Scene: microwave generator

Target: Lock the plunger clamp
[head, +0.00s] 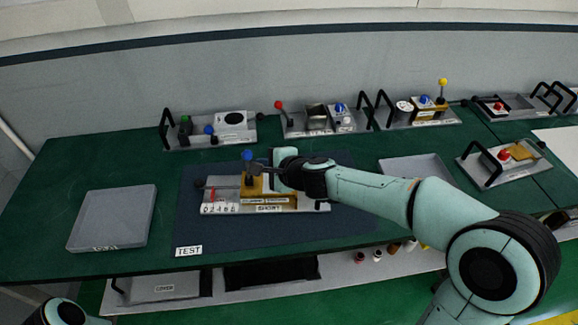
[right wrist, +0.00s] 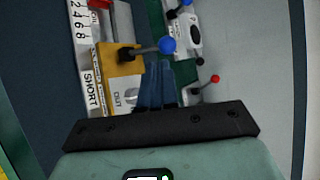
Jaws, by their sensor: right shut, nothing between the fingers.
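A metal fixture plate (head: 300,206) lies on the dark mat. It carries a gold block (head: 256,187), which also shows in the right wrist view (right wrist: 118,66). A plunger clamp lever with a blue ball (head: 247,155) stands at the block. In the right wrist view the blue ball (right wrist: 167,45) sits at the end of a dark rod coming from the block. My right gripper (right wrist: 160,66) is shut and empty, its fingertips just beside the ball and rod; contact cannot be told. In the head view the right gripper (head: 262,170) partly hides the block. My left gripper is out of view.
A grey tray (head: 112,218) lies at the left. Several fixtures with black handles stand along the back, including one with a red lever ball (head: 279,105). Another grey tray (head: 417,165) lies beyond my right forearm. The mat's (head: 300,232) front part is clear.

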